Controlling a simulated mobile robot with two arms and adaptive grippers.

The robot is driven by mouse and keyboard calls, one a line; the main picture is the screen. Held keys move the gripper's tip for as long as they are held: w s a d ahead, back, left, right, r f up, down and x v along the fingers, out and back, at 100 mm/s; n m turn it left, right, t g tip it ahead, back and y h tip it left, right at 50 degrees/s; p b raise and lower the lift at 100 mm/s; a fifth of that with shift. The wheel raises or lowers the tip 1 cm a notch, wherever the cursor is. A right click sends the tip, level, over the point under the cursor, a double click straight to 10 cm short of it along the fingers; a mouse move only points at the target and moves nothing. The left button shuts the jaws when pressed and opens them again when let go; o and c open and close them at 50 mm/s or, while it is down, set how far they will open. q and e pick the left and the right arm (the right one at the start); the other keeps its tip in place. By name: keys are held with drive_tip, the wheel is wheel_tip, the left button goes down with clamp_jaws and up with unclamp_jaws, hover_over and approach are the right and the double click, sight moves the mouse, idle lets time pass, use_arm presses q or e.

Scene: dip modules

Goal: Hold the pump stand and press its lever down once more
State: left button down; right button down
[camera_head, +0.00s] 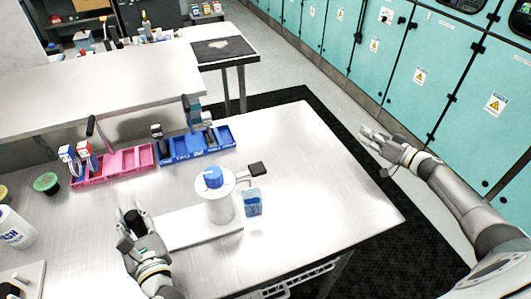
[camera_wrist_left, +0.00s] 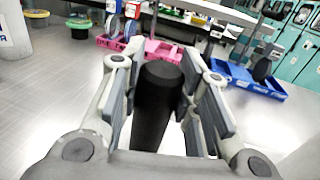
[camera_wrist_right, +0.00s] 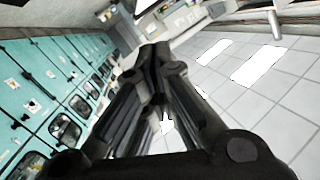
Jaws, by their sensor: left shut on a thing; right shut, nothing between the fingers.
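The pump stand has a white base plate (camera_head: 185,232), a white cylinder with a blue top (camera_head: 213,177), and an arm ending in a black lever pad (camera_head: 257,169) at its right. A black upright handle (camera_wrist_left: 156,100) stands at the base's left end. My left gripper (camera_head: 135,220) is shut on this handle; in the left wrist view the fingers (camera_wrist_left: 160,85) lie on both sides of it. My right gripper (camera_head: 378,141) is shut and empty, off the table's right side, well away from the lever pad. Its closed fingers fill the right wrist view (camera_wrist_right: 155,60).
Behind are a pink tray (camera_head: 115,166) and a blue tray (camera_head: 195,146) with tools. The steel table (camera_head: 330,200) is clear at right. Teal cabinets (camera_head: 420,70) line the aisle.

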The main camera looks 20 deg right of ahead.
drive_tip(key=a+r+n+g+y, duration=0.3)
drive_tip(key=a+r+n+y, duration=0.25)
drive_tip(key=a, duration=0.35)
drive_tip(key=a+r+n+g+y, duration=0.2)
drive_tip(key=a+r+n+y, duration=0.3)
drive_tip(key=a+r, duration=0.3)
drive_tip(key=s+a+r+n+g, duration=0.5)
drive_tip(key=s+a+n+g, duration=0.2)
drive_tip(key=a+g, duration=0.3)
drive_tip(key=shift+s+a+r+n+g, duration=0.3)
drive_tip(key=shift+a+n+g, duration=0.1)
drive_tip(key=shift+a+n, duration=0.35)
drive_tip(key=shift+f, duration=0.1)
